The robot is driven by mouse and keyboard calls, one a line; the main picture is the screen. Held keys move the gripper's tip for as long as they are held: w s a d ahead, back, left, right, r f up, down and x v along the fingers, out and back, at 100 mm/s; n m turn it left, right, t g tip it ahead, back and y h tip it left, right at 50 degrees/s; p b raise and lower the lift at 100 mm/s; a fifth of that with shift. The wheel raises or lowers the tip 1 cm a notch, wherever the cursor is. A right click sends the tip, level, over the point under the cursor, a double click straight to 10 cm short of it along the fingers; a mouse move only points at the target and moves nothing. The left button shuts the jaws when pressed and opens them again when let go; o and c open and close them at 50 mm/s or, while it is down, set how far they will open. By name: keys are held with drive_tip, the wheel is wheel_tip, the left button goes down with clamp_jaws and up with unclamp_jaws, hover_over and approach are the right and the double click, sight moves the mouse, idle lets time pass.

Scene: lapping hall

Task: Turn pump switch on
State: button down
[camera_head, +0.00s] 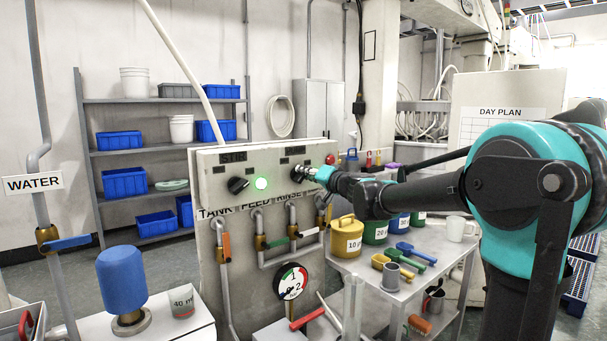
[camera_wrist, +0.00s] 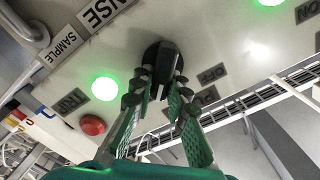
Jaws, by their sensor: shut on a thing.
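The pump switch, a black rotary knob (camera_wrist: 152,58), sits on the pale control panel (camera_head: 240,163). My gripper (camera_wrist: 160,82) is shut on its raised handle, one finger on each side. In the wrist view the handle stands about upright in the picture. A green lamp (camera_wrist: 105,88) beside the knob is lit.
A red button (camera_wrist: 93,125) sits close by the pump lamp. Pipes with coloured valve handles and a gauge (camera_head: 291,282) are below the panel. A table with a yellow pot (camera_head: 346,238), scoops and a mug (camera_head: 461,229) stands at right, beneath my arm.

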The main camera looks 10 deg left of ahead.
drive_tip(key=shift+d+f+m, duration=0.1)
drive_tip(key=shift+f+m, duration=0.1)
drive_tip(key=shift+m, duration=1.3)
drive_tip(key=c, duration=1.5)
unclamp_jaws()
